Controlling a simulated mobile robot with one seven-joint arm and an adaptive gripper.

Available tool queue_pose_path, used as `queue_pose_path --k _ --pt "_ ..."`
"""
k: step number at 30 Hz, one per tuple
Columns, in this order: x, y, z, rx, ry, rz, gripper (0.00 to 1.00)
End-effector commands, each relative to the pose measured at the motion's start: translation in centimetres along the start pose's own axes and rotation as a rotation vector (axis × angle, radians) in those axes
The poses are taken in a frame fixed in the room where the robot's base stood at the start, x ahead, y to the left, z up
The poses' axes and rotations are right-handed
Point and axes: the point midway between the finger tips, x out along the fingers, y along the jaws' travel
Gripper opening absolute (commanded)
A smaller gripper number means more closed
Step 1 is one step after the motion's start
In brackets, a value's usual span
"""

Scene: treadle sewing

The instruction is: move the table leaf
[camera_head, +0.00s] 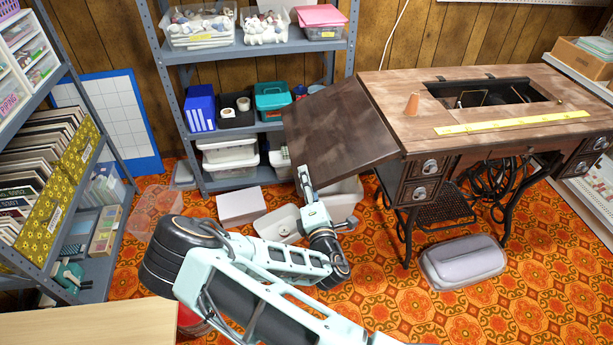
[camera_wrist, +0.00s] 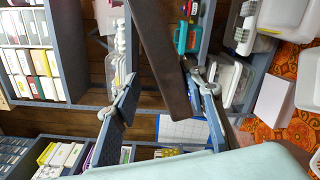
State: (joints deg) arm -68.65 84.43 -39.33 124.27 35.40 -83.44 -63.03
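The table leaf (camera_head: 342,128) is a dark brown wooden panel at the left end of the sewing table (camera_head: 385,88). It is tilted, sloping down to the left from the tabletop. My gripper (camera_head: 304,178) is at the leaf's lower left edge, below it in the head view. In the wrist view my gripper (camera_wrist: 163,80) has its fingers apart, and the leaf (camera_wrist: 166,65) shows edge-on as a dark bar between them. The right finger looks close to the leaf; I cannot tell whether it touches. A clear gap shows on the left finger's side.
A grey shelf rack (camera_head: 172,100) with boxes stands behind the leaf. White bins (camera_head: 281,222) and a closed box (camera_head: 240,205) lie on the floor near my arm. A grey case (camera_head: 463,262) lies before the table. A yellow ruler (camera_head: 511,122) and wooden spool (camera_head: 412,104) are on top.

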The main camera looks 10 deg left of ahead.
Motion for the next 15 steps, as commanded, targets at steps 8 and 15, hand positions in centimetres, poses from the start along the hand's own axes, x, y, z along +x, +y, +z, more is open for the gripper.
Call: queue_pose_path --k 8,15 --pt "-2.0 0.1 0.0 0.0 0.001 0.003 0.35" --pt "-3.7 0.1 -0.1 0.0 0.001 0.003 0.35"
